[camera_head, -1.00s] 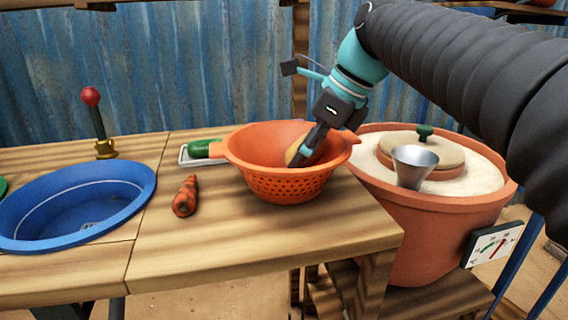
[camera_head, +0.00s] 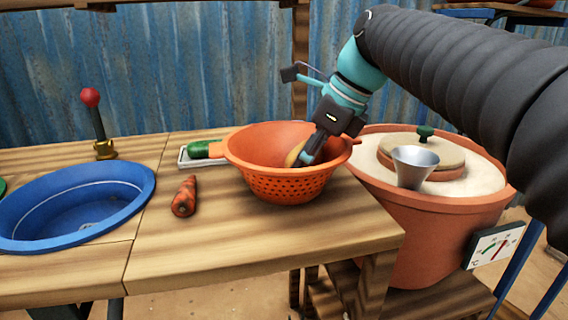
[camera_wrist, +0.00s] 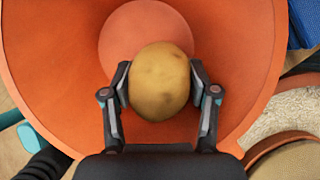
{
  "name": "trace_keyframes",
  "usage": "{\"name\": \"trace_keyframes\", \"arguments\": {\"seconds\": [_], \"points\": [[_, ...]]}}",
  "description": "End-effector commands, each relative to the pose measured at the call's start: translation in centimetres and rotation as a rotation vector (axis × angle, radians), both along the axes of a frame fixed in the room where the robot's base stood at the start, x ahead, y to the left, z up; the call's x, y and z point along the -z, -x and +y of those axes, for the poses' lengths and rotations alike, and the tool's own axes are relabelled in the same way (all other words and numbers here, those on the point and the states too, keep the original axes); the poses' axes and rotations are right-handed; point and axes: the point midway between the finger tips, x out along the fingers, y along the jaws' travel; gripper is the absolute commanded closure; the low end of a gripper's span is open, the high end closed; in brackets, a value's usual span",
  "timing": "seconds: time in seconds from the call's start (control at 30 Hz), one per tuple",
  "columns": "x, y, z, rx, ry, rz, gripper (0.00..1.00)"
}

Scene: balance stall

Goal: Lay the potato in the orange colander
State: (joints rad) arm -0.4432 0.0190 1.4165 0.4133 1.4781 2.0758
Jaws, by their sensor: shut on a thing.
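The orange colander (camera_head: 287,186) stands on the wooden table near its right end. It fills much of the wrist view (camera_wrist: 50,50). The brown potato (camera_wrist: 160,82) is between the two fingers of my gripper (camera_wrist: 160,95), which is shut on it. In the head view the potato (camera_head: 293,153) shows partly inside the colander, behind my gripper (camera_head: 302,158). My gripper reaches down into the colander from the upper right. I cannot tell whether the potato touches the colander's floor.
A carrot (camera_head: 184,197) lies left of the colander. A green-handled grater (camera_head: 202,150) lies behind it. A blue basin (camera_head: 75,205) is at the left. A large terracotta pot (camera_head: 430,224) with a lid and metal funnel (camera_head: 414,167) stands at the right.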

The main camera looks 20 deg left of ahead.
Motion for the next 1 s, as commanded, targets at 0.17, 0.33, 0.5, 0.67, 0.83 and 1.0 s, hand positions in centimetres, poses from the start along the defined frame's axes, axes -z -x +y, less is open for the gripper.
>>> {"name": "trace_keyframes", "arguments": {"seconds": [0.17, 0.33, 0.5, 0.67, 0.83, 1.0], "points": [[0.0, 0.0, 0.0, 0.000, 0.000, 0.000, 0.16], [0.0, 0.0, 0.0, 0.000, 0.000, 0.000, 0.11], [0.0, 0.0, 0.0, 0.001, 0.001, 0.001, 0.11], [-1.0, -0.1, -0.5, 0.002, -0.001, -0.001, 0.11], [-3.7, -0.1, -1.9, 0.003, -0.002, -0.003, 0.11], [-6.8, 0.0, -3.5, 0.002, -0.001, -0.002, 0.11]]}}
